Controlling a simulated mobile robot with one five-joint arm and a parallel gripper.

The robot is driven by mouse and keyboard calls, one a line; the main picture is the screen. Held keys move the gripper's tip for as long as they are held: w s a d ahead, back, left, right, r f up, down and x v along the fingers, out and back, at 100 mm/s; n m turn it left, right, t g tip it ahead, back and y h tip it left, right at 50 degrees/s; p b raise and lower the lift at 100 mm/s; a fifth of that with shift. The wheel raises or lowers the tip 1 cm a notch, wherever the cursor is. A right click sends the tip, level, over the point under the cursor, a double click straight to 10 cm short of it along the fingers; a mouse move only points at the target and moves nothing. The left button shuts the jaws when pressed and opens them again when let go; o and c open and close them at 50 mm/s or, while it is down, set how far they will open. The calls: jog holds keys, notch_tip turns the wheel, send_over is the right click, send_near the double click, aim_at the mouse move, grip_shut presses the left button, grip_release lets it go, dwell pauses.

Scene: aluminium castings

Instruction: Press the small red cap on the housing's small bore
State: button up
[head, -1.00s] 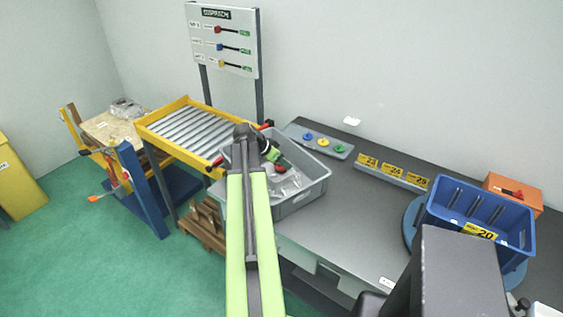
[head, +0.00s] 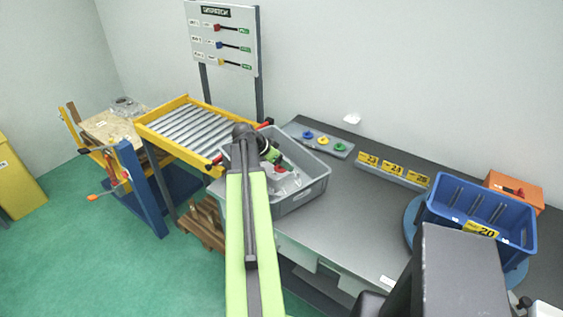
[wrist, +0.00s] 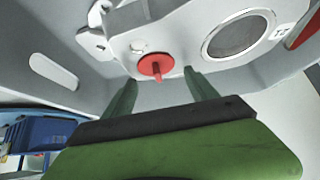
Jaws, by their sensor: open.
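The grey cast housing (wrist: 180,50) fills the upper wrist view, with a large round bore (wrist: 236,36) to the right. The red cap (wrist: 156,66), a disc with a short stem, sits against the housing's face left of that bore. It covers whatever is behind it, and I cannot tell how deep it sits. My gripper (wrist: 159,76) is open, its two green fingers apart on either side of the cap's stem, holding nothing. In the head view the housing (head: 286,185) lies in the grey tote (head: 312,192), with my gripper (head: 272,156) over it.
The tote's walls stand close around the housing. A tray of coloured caps (head: 322,141) lies behind the tote. A blue bin (head: 480,205) and an orange box (head: 515,190) are at the right of the bench. A yellow roller conveyor (head: 185,130) stands left.

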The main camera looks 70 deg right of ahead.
jog(key=p+v, duration=1.2)
jog(key=v, duration=0.5)
jog(key=shift+p, duration=0.4)
